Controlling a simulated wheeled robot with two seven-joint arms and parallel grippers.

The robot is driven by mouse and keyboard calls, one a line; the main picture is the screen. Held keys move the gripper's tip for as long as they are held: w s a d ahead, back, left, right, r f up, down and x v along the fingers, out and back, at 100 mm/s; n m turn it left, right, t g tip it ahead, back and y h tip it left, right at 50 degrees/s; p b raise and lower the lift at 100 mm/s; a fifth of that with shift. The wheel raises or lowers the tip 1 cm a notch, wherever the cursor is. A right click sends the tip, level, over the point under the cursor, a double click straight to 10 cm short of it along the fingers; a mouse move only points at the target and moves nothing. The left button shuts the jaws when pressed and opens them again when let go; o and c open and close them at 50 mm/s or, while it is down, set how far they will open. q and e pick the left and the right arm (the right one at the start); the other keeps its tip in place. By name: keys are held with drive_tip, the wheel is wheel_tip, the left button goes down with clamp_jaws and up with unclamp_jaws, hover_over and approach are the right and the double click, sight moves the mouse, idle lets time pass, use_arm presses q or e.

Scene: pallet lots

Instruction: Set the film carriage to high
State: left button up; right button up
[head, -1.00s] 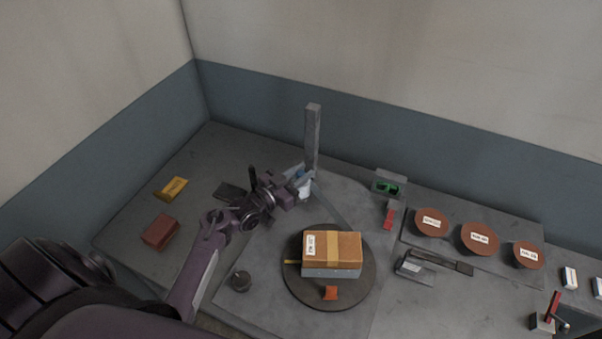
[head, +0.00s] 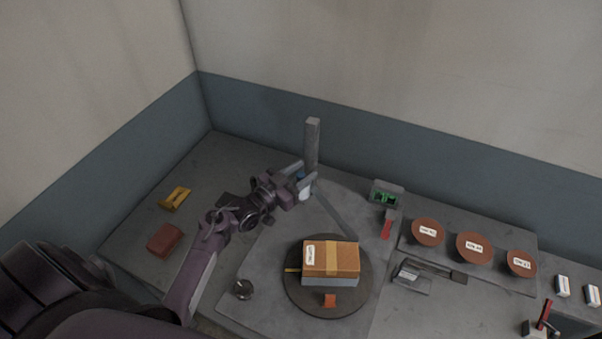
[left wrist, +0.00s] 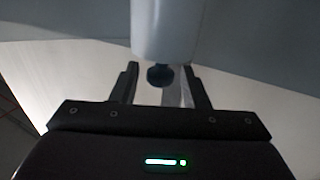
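The film carriage shows as a small white and blue part (head: 305,194) low on the grey upright post (head: 312,145) at the back of the table. In the left wrist view a pale film roll (left wrist: 167,30) with a dark round knob (left wrist: 160,75) at its lower end stands just ahead. My left gripper (head: 303,176) is at the carriage, its two fingers apart. In the wrist view the fingers stand on either side of the knob, with gaps showing; I see no clear contact. My right gripper is not in view.
A taped carton (head: 331,257) sits on a round dark turntable (head: 292,299) in front of the post. A green-lit box (head: 386,192), a red lever (head: 387,227) and several brown labelled discs (head: 428,232) stand to the right. A red block (head: 165,240) lies left.

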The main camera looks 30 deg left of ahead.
use_arm(q)
drive_tip(key=shift+s+a+f, duration=0.1)
drive_tip(key=shift+s+f, duration=0.05)
drive_tip(key=shift+s, duration=0.1)
drive_tip(key=b+v, duration=0.2)
drive_tip(key=v, duration=0.5)
drive_tip(key=shift+s, duration=0.15)
